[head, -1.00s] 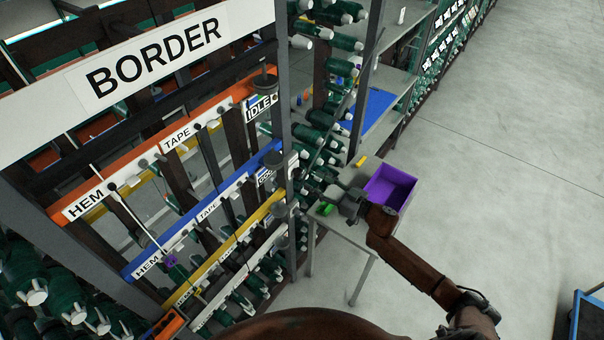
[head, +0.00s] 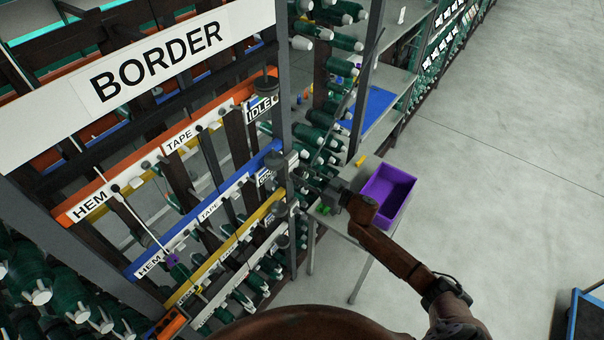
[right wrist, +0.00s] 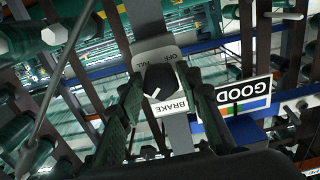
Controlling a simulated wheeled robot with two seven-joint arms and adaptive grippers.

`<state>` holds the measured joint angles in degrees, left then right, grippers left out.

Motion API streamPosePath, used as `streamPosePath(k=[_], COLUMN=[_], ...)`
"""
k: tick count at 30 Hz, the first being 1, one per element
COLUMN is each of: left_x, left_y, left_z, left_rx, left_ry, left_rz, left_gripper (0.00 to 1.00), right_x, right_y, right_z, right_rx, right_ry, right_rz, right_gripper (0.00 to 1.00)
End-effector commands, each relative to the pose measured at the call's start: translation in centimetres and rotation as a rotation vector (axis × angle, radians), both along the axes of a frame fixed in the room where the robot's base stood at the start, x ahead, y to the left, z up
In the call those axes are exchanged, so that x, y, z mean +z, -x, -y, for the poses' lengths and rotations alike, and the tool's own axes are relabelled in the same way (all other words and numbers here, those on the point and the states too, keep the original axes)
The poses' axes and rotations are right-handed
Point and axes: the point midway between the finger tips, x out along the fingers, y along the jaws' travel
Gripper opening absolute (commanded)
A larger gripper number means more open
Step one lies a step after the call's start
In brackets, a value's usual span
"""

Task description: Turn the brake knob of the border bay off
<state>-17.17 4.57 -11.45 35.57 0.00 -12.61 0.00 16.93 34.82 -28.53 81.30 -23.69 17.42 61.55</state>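The BORDER sign (head: 155,62) hangs across the top left of the bay in the head view. In the right wrist view a dark round brake knob (right wrist: 160,82) with a small white mark sits on a grey post, by a BRAKE label (right wrist: 170,104) and a plate with OFF lettering (right wrist: 158,54). My right gripper (right wrist: 165,112) is open, one finger on each side of the knob; contact cannot be told. In the head view my right gripper (head: 316,183) is beside the bay's post, which partly hides the knob area. My left gripper is out of view.
A purple bin (head: 388,190) stands on a small grey table right of my right gripper. Rows of green spools (head: 325,130) crowd the rack behind. A GOOD sign (right wrist: 243,96) is right of the knob.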

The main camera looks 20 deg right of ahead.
Motion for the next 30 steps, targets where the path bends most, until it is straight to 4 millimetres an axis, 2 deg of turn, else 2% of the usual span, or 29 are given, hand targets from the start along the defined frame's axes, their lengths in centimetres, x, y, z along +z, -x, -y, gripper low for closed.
streamPosePath(k=[2, 12, 22, 30], left_x=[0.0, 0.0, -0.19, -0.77], left_y=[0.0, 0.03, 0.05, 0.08], left_z=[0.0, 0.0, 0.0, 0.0], left_rx=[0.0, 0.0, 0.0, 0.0], left_ry=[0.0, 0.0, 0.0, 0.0], left_rz=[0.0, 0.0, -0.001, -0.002], left_gripper=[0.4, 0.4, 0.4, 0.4], right_x=[0.01, 0.02, 0.0, -0.03], right_y=[0.0, 0.0, -0.01, -0.01], right_z=[0.03, 0.09, 0.12, 0.11], right_rx=[0.0, -0.001, -0.002, -0.002], right_ry=[0.0, 0.0, 0.036, 0.172], right_rz=[0.0, 0.0, 0.028, 0.136], right_gripper=[0.25, 0.02, 0.02, 0.02])
